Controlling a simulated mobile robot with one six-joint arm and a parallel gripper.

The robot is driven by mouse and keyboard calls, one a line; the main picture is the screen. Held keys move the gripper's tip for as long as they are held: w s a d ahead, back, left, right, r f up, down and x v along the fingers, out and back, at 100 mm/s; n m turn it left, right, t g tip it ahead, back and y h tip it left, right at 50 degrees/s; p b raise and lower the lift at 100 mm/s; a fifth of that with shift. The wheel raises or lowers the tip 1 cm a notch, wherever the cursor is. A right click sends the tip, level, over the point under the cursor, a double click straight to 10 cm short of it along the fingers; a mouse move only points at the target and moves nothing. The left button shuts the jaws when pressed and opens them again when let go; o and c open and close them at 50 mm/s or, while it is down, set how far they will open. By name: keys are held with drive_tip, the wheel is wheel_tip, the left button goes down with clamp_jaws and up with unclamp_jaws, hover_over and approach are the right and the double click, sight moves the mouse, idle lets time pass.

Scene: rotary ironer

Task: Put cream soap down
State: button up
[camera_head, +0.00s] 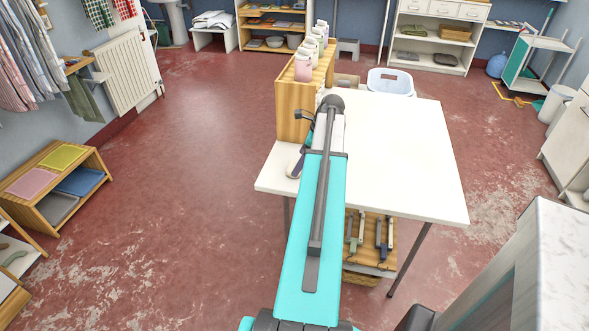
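My turquoise arm reaches forward over the white table, and its far end is beside the wooden rack. I cannot make out my gripper's fingers; the arm hides that area, so I cannot see whether they are open or shut. A small dark and pale object (294,168) shows at the left edge of the arm, over the table's left part; I cannot tell what it is. I cannot pick out the cream soap for certain. The white table (408,150) has a bare top to the right of the arm.
A wooden rack (292,103) with several pale and pink bottles (304,66) stands at the table's far left edge. A white basket (391,84) is behind the table. A grey-white cabinet (562,262) stands at lower right. The red floor at left is open.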

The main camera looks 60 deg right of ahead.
drive_tip(key=shift+p+x, duration=0.3)
drive_tip(key=shift+x, duration=1.75)
drive_tip(key=shift+d+r, duration=0.1)
drive_tip(key=c, duration=1.3)
drive_tip(key=shift+r, duration=0.1)
